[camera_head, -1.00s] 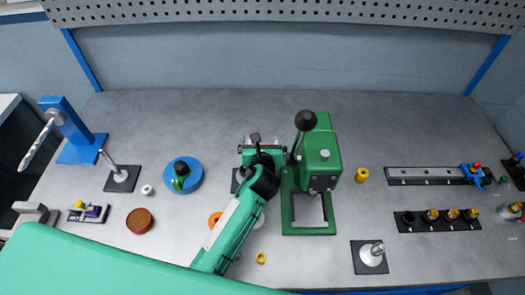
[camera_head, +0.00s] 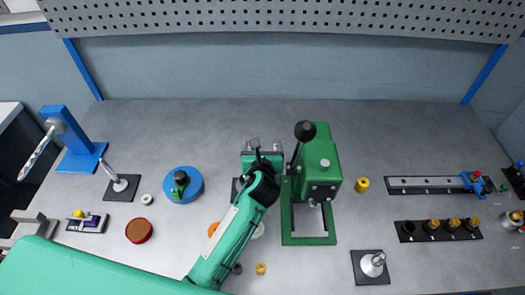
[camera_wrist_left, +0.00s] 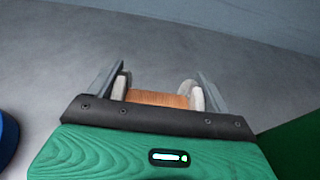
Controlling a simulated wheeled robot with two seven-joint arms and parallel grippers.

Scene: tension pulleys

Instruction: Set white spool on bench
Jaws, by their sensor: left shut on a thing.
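My left gripper (camera_head: 264,145) is over the bench (camera_head: 420,130), just left of the green press, with its fingers pointing to the back. In the left wrist view, its two grey fingers (camera_wrist_left: 160,83) are shut on the white spool (camera_wrist_left: 196,97), one at each end. The spool has white flanges and copper-coloured wire between them. It lies crosswise between the fingers, its lower side hidden by the gripper body. In the head view the spool is too small to make out clearly. I cannot tell whether it touches the bench. My right gripper is not in view.
The green press (camera_head: 322,165) with a black-knobbed lever stands close right of the gripper. A blue disc (camera_head: 183,186), a red-brown disc (camera_head: 139,230) and a blue stand (camera_head: 78,140) are left. A yellow spool (camera_head: 362,185) and black racks (camera_head: 438,231) are right. The back is clear.

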